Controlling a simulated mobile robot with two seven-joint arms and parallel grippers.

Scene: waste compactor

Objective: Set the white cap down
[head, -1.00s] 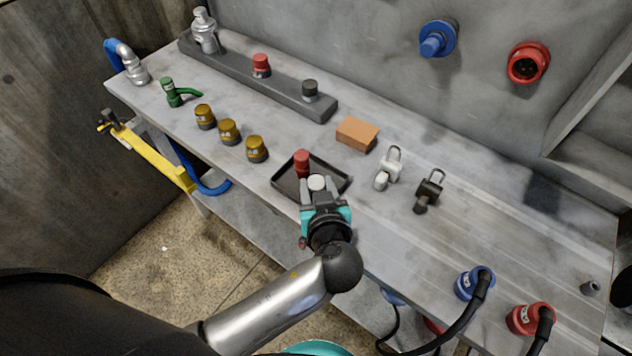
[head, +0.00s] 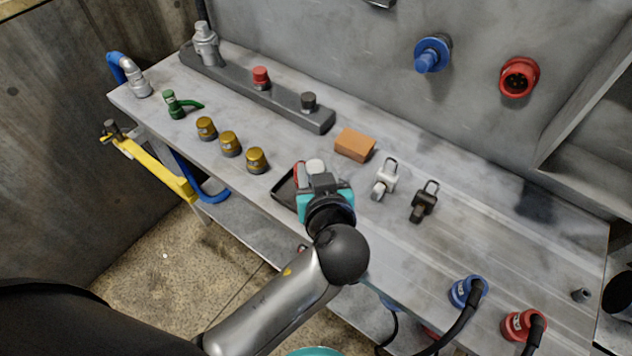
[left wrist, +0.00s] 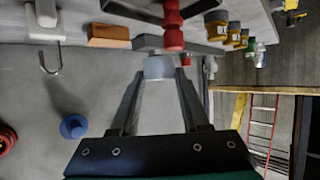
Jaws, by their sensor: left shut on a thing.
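The white cap (head: 315,167) is between the fingertips of my left gripper (head: 316,175), which is shut on it over the dark tray (head: 282,190). In the left wrist view the cap (left wrist: 158,67) looks pale grey between the two fingertips (left wrist: 158,78). A red cap (head: 299,172) stands in the tray just left of the gripper and is partly hidden. The red cap (left wrist: 173,32) also shows beyond the white cap in the left wrist view. The gripper hides most of the tray, and I cannot tell whether the white cap touches it. My right gripper is out of view.
An orange-brown block (head: 355,145) lies behind the tray. A white padlock (head: 384,180) and a black padlock (head: 424,202) lie to the right. Several brass caps (head: 230,143) stand to the left. A dark rail (head: 280,98) with caps runs behind. The bench right of the padlocks is largely clear.

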